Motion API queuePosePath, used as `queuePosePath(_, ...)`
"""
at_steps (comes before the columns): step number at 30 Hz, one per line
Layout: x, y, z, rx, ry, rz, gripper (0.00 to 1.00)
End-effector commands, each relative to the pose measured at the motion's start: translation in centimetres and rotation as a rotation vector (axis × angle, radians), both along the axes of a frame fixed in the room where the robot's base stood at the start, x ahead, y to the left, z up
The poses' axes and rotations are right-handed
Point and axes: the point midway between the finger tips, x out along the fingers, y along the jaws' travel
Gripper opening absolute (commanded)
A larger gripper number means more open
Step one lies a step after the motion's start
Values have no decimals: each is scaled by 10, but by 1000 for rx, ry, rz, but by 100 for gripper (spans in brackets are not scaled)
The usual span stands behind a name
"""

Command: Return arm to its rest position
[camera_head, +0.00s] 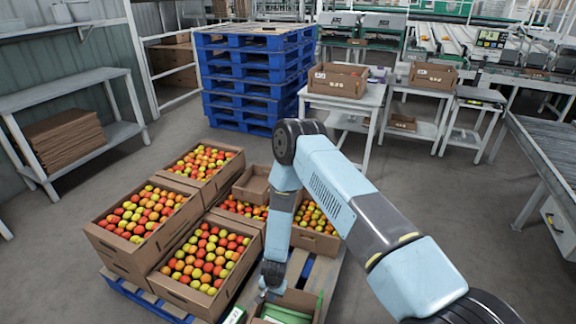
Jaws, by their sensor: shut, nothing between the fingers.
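My light blue arm (345,200) reaches in from the lower right, bends at a dark joint and points down over the pallet load. My gripper (265,295) is small and dark at the bottom of the view, just above or beside a carton with green contents (287,312). It looks shut, with nothing seen in it. Whether it touches the carton cannot be told.
Blue pallets (255,75) are stacked behind. A white table with a carton (338,79) and a roller conveyor (548,150) stand right. The grey floor between is clear.

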Motion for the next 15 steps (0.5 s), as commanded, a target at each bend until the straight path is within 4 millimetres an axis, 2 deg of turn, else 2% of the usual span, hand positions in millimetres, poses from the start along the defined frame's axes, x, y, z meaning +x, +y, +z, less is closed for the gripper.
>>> queuePosePath(1, 15, 1, 20, 13, -13, 7, 0)
queuePosePath(6, 50, 3, 80, 52, -41, 39, 0)
queuePosePath(15, 97, -8, 189, 99, -95, 96, 0)
